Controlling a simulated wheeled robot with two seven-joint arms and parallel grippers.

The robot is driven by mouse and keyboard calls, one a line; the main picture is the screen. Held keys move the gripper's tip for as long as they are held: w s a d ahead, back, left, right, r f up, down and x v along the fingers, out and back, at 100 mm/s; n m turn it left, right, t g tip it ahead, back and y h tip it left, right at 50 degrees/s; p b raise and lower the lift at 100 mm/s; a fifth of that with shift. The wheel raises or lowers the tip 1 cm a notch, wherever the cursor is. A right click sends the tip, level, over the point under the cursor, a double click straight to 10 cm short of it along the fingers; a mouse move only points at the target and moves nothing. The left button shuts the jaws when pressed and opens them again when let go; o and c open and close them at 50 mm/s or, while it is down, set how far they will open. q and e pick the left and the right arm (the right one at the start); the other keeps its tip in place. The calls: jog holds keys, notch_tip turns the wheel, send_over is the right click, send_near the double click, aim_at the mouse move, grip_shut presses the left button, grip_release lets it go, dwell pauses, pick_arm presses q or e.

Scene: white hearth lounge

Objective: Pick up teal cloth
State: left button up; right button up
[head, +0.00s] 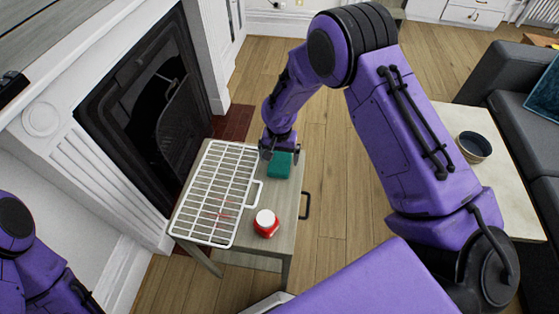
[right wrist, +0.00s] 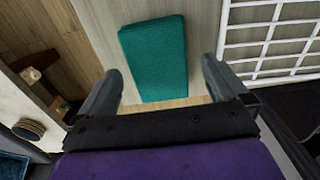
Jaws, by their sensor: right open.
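The teal cloth (head: 279,165) is a small folded rectangle lying flat on the far part of a small grey wooden table (head: 285,220). It also shows in the right wrist view (right wrist: 153,58), in front of the fingers. My right gripper (head: 277,150) is just above the cloth's far edge and hides a little of it in the head view. In the right wrist view its two fingers (right wrist: 160,88) are apart, with nothing held between them. My left arm shows only in part at the lower left of the head view; its gripper is out of sight.
A white wire rack (head: 214,192) lies on the table left of the cloth. A red jar with a white lid (head: 266,223) stands on the near part. A fireplace (head: 150,100) is on the left. A pale table with a dark bowl (head: 473,147) and a sofa are on the right.

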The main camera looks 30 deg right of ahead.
notch_tip(320, 180, down, 2)
jog(key=shift+d, duration=0.1)
jog(key=c, duration=1.1)
jog(key=shift+s, duration=0.1)
jog(key=shift+c, duration=0.2)
jog(key=shift+r, duration=0.1)
jog(key=shift+r, duration=0.2)
notch_tip(320, 180, up, 3)
jog(key=shift+f+b, duration=0.1)
jog(key=shift+b, duration=0.55)
jog(key=s+r, duration=0.1)
jog(key=s+a+r, duration=0.1)
jog(key=r, duration=0.1)
jog(key=s+a+r, duration=0.1)
jog(key=shift+a+r, duration=0.2)
jog(key=shift+r, duration=0.2)
jog(key=s+a+r, duration=0.5)
jog(key=s, duration=0.3)
jog(key=shift+s+a+b, duration=0.25)
jog(key=shift+a+b, duration=0.05)
jog(key=shift+b, duration=0.05)
